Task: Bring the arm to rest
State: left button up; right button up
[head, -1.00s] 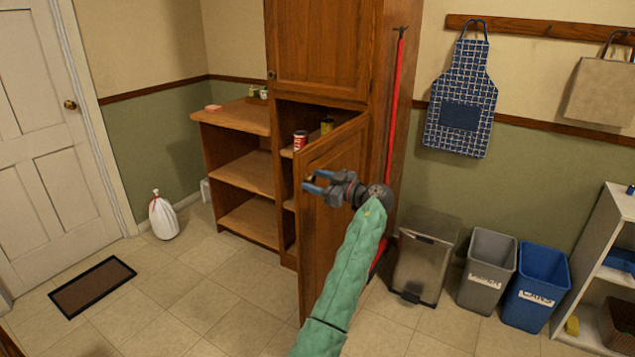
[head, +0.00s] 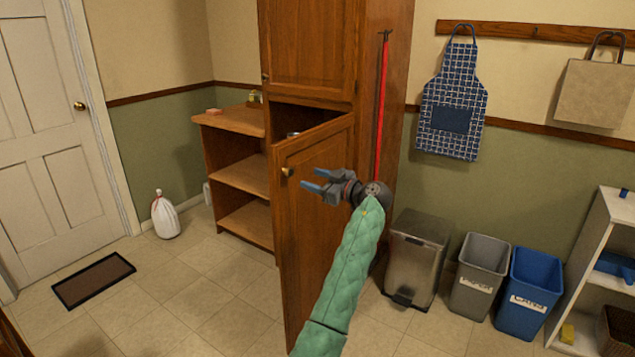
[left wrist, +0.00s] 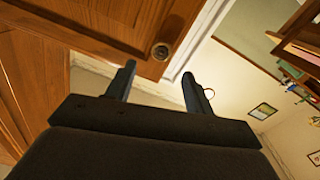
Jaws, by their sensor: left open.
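My left gripper (head: 310,180) is open and empty, its blue-tipped fingers pointing left. In the head view it overlaps the partly open lower door (head: 308,240) of the tall wooden cabinet, just right of the door's brass knob (head: 287,171). A gap shows between fingers and knob in the picture; the exact depth is hard to tell. In the left wrist view the two fingers (left wrist: 158,72) stand apart with nothing between them. A round knob (left wrist: 160,51) on a wooden panel lies beyond them. My right gripper is not in view.
Open shelves (head: 240,178) stand left of the door. A step bin (head: 414,258), a grey bin (head: 480,275) and a blue bin (head: 529,290) stand to the right.

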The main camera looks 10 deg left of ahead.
pick_arm(q)
jog(key=shift+a, duration=0.15)
